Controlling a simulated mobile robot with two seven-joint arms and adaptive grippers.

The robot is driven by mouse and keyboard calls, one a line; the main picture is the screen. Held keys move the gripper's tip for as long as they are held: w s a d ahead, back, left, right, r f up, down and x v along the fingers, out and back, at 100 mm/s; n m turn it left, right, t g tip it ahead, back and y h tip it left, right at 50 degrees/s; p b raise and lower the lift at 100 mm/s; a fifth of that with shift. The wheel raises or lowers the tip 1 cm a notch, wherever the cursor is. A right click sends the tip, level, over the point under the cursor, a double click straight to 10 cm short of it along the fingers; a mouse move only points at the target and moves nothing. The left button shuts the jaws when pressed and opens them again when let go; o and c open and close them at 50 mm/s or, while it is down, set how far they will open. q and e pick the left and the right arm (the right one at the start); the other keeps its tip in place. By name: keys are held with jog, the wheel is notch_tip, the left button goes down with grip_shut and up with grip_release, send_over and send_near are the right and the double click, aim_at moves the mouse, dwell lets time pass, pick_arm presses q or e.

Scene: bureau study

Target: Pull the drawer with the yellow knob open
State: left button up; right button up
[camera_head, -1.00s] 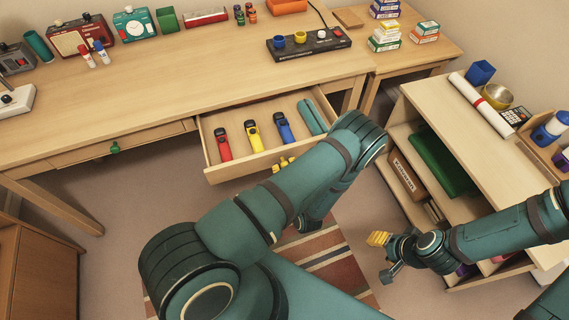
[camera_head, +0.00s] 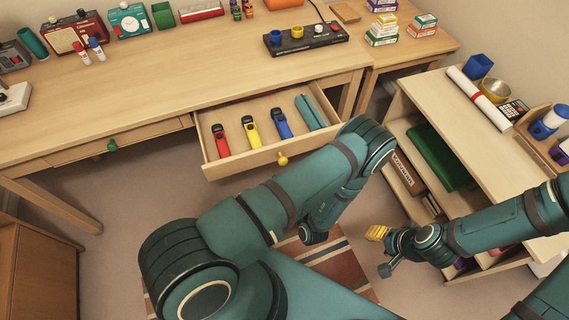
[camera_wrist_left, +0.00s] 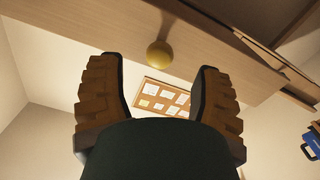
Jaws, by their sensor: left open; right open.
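The drawer with the yellow knob (camera_head: 236,165) stands pulled out from under the desk, its inside showing. Its yellow knob (camera_head: 282,160) is uncovered on the front panel. In the left wrist view the knob (camera_wrist_left: 159,54) appears beyond the fingertips, roughly centred between them, with nothing gripping it. My left gripper (camera_wrist_left: 157,85) is open and empty; in the head view my left arm hides its fingers. My right gripper (camera_head: 380,251) is open and empty, above the floor beside the shelf unit.
The drawer holds red, yellow and blue tools (camera_head: 250,132) and teal items (camera_head: 311,112). A closed drawer with a green knob (camera_head: 112,145) is to the left. The shelf unit (camera_head: 455,125) stands at right, near my right arm. A striped rug (camera_head: 335,262) lies below.

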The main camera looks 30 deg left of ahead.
pick_arm(q)
jog(key=v, duration=0.7)
dwell(0.4)
jog(key=w+d+f+m+g+h, duration=0.3)
jog(key=g+h, duration=0.3)
jog(key=h, duration=0.4)
jog(key=s+d+r+m+g+h, duration=0.3)
jog(key=s+r+m+g+h, duration=0.1)
jog(key=s+r+m+h, duration=0.2)
notch_tip(320, 180, up, 2)
jog(key=shift+s+d+m+h, duration=0.35)
jog(key=shift+m+h, duration=0.35)
jog(key=shift+m, duration=0.4)
